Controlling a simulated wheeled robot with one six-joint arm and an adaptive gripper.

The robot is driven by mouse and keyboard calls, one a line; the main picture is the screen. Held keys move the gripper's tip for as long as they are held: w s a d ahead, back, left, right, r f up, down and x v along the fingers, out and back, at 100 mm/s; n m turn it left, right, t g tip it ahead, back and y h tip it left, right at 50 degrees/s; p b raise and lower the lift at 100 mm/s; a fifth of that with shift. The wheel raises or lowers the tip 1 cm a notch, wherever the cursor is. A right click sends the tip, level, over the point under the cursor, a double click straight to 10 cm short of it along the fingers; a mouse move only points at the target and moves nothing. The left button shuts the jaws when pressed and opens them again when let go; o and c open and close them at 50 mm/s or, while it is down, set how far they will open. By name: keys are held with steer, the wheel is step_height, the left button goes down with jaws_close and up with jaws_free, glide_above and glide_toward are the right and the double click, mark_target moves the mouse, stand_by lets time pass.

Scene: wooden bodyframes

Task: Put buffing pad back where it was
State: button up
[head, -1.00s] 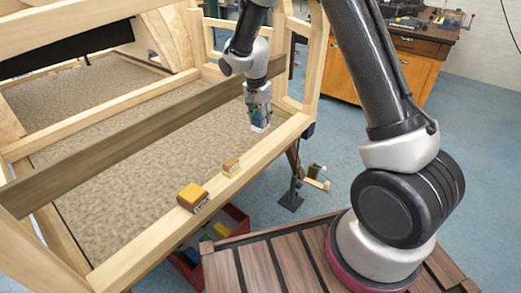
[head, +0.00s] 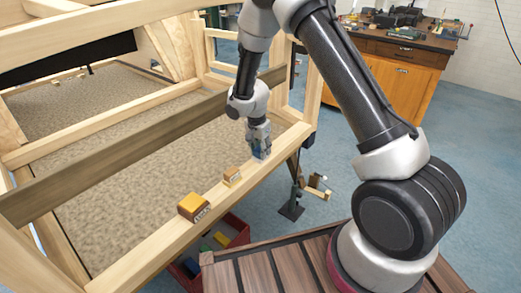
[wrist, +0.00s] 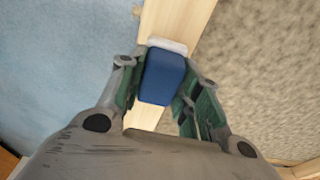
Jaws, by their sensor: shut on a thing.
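The buffing pad is a blue block with a white face, seen well in the wrist view (wrist: 163,80). My gripper (wrist: 160,88) is shut on it, with a green-lined finger on each side. In the head view my gripper (head: 258,138) points down at the right part of the front wooden beam (head: 160,230). The pad (head: 261,153) shows small and partly hidden between the fingers, over the beam top. I cannot tell whether the pad touches the wood.
A small tan block (head: 232,175) and a larger yellow-topped block (head: 194,206) sit on the beam to the left of my gripper. A red bin (head: 236,232) with several items stands below. A darker crossbar (head: 110,158) runs behind the beam.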

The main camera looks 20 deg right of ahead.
steer(key=shift+f, duration=0.15)
steer(key=o, duration=1)
step_height(320, 180, up, 12)
steer(key=a, duration=0.1)
step_height(320, 180, up, 10)
steer(key=r+n, duration=0.1)
steer(key=n, duration=0.1)
glide_above(258, 150)
steer(key=s+d, duration=0.5)
steer(key=s+d+r+n+t, duration=0.1)
steer(key=s+d+r+n, duration=0.1)
steer(key=s+d+r, duration=0.35)
steer(key=s+d+r+n+t, duration=0.1)
steer(key=s+d+r+n, duration=0.2)
steer(key=s+r, duration=0.5)
steer(key=s+d+f+n+t+y, duration=0.1)
steer(key=s+d+n, duration=0.1)
steer(key=s, duration=1.2)
steer(key=shift+s+d+n, duration=0.3)
steer(key=shift+d+n, duration=0.1)
steer(key=shift+n, duration=0.5)
